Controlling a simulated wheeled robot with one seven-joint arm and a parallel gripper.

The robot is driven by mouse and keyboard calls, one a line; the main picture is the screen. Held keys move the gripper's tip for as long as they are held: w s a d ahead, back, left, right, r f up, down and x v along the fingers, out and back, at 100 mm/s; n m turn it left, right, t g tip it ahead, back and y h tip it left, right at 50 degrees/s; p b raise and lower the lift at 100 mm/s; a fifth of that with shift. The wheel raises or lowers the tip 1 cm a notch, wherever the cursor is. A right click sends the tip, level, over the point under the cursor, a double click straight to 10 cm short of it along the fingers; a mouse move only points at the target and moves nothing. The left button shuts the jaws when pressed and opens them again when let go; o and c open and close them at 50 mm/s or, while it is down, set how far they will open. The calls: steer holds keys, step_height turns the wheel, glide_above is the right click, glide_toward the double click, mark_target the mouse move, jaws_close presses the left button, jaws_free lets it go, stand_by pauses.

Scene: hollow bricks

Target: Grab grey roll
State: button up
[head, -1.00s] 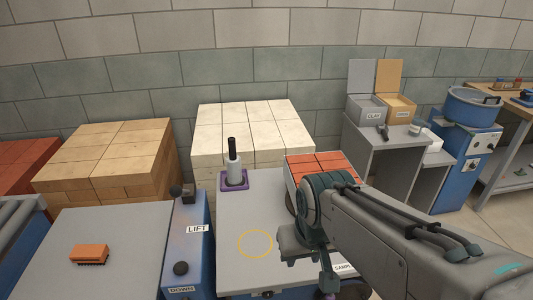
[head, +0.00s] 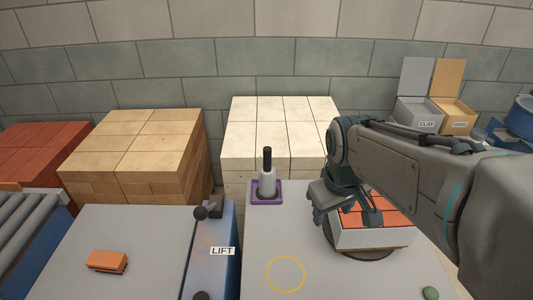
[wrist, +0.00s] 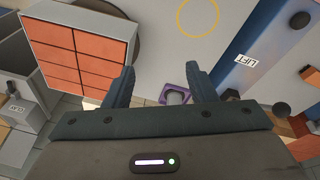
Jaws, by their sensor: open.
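The grey roll (head: 267,182) stands upright with a black top in a square purple holder (head: 258,201), at the back left of the grey table. The palm hides the rest of the roll there.
The box with orange-red blocks (head: 395,238) sits close to my gripper. A yellow ring (head: 286,274) marks bare table in front of the roll. A blue LIFT post (head: 212,262) stands left. A cream brick stack (head: 280,125) rises behind. A green lump (head: 430,293) lies front right.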

steer(key=w+a+r+n+p, duration=0.2)
steer(key=w+a+r+n, duration=0.15)
steer(key=w+n, duration=0.5)
steer(key=n+g+p, duration=0.2)
steer(key=n+p, duration=0.4)
steer(key=n, duration=1)
glide_toward(267, 149)
steer(key=shift+s+d+f, duration=0.15)
steer(key=shift+d+f, duration=0.1)
steer(key=shift+w+f+n, duration=0.2)
steer(key=shift+n, duration=0.25)
step_height(267, 149, down, 8)
steer(key=shift+w+f+p, duration=0.1)
steer(key=shift+f+p, duration=0.15)
steer(key=shift+p, duration=0.3)
steer(key=shift+w+f+p, duration=0.15)
steer(key=shift+f+p, duration=0.95)
steer(key=shift+f, duration=1.6)
jaws_close()
